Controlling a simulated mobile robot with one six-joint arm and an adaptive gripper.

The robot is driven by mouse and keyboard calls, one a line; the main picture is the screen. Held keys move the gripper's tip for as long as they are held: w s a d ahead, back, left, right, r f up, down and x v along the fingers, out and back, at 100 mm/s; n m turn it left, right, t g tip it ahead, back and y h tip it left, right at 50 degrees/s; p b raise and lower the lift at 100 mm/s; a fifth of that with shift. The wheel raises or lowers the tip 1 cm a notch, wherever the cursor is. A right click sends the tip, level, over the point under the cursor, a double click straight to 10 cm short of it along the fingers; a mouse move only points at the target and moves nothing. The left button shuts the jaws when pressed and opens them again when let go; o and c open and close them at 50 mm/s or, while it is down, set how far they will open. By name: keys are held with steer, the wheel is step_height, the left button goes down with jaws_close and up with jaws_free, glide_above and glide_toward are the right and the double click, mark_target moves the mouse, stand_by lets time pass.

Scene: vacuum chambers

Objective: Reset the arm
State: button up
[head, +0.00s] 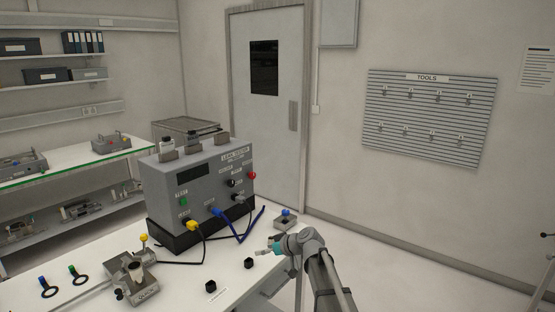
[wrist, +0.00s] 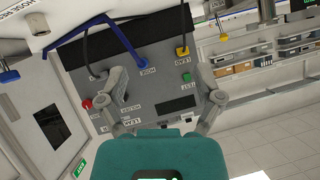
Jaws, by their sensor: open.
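My arm reaches in from the lower right of the head view, over the front right part of the white table (head: 190,295). My gripper (head: 260,251) points left, near the table's right edge, with its teal body showing. In the wrist view my gripper (wrist: 165,78) is open, its two grey fingers spread wide with nothing between them. Behind the fingers is the grey leak tester (wrist: 160,75), upside down in that picture. In the head view the leak tester (head: 165,185) stands on the table, behind and left of my gripper.
A small block with a blue knob (head: 285,222) is just behind my gripper. Black caps (head: 248,262) (head: 211,287) lie in front. A metal fitting with a valve (head: 135,280) is at the left front. A slotted tools board (head: 428,118) hangs on the wall, beyond open floor.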

steer(key=s+d+f+m+g+h, duration=0.2)
steer(key=s+d+f+m+h, duration=0.2)
steer(key=s+d, duration=0.6)
steer(key=s+d+f+m+g+h+b, duration=0.1)
steer(key=s+d+f+m+g+h, duration=0.2)
steer(key=s+d, duration=0.8)
steer(key=s+f+m+h, duration=0.2)
steer(key=s+f+h, duration=0.1)
steer(key=s, duration=0.2)
steer(key=shift+s+d+f+g+h, duration=0.15)
steer(key=shift+f+g+h, duration=0.15)
steer(key=shift+o, duration=0.2)
stand_by(0.4)
